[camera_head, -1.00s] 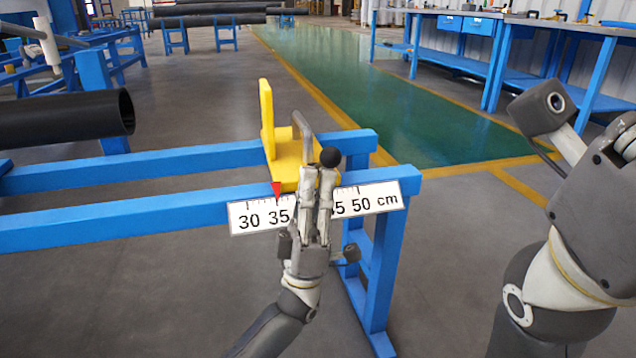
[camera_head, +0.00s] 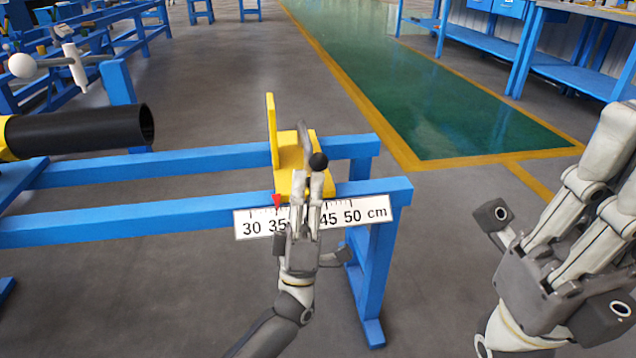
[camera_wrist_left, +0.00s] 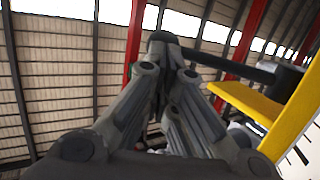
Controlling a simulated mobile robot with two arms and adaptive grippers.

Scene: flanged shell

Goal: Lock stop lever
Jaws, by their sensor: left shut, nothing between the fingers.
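The yellow stop (camera_head: 291,165) sits on the blue rails, with an upright plate at its left. Its grey lever (camera_head: 305,136) comes toward me and ends in a black ball knob (camera_head: 318,161). My left gripper (camera_head: 308,180) is shut and empty, its fingertips just below the knob; I cannot tell whether they touch. In the left wrist view the closed fingertips (camera_wrist_left: 165,62) lie close to the dark knob (camera_wrist_left: 163,37), the lever (camera_wrist_left: 225,68) runs right, and yellow stop parts (camera_wrist_left: 245,100) show. My right gripper (camera_head: 605,185) is at the right, far from the stop; its fingertips are unclear.
A scale (camera_head: 378,213) marked in cm is on the front rail (camera_head: 130,218), with a red pointer (camera_head: 278,201) near 35. A black pipe (camera_head: 85,132) lies at the left. Blue workbenches (camera_head: 570,70) stand at the back right. The green floor lane (camera_head: 430,100) is clear.

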